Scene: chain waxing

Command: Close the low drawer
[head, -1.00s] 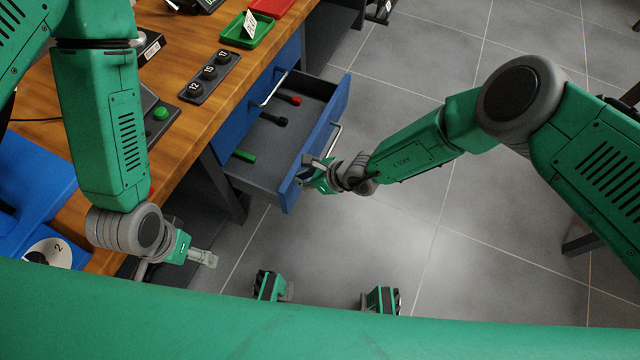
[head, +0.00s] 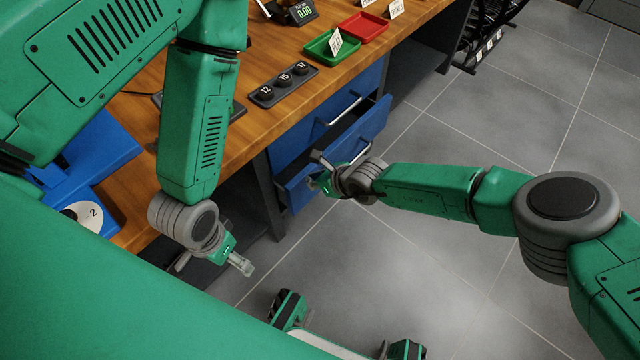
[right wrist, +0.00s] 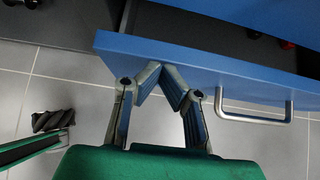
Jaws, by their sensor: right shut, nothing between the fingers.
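The low drawer's blue front (head: 362,137) stands a little out from the workbench, with a narrow dark gap behind it in the head view. The right wrist view shows the drawer front (right wrist: 215,62) crossing the picture, its metal handle (right wrist: 255,115) to the right. My right gripper (head: 318,168) is shut and empty at the near end of the drawer front. Its fingertips (right wrist: 160,72) meet at or very near the panel, left of the handle; exact contact is hard to tell. My left gripper (head: 243,265) hangs beside the bench, away from the drawer; its jaw opening is unclear.
A closed blue drawer (head: 330,120) sits above the low one. The wooden worktop (head: 262,128) carries a green tray (head: 330,47), a red tray (head: 363,27) and a strip of numbered black knobs (head: 284,85). The grey tiled floor (head: 450,125) right of the drawer is clear.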

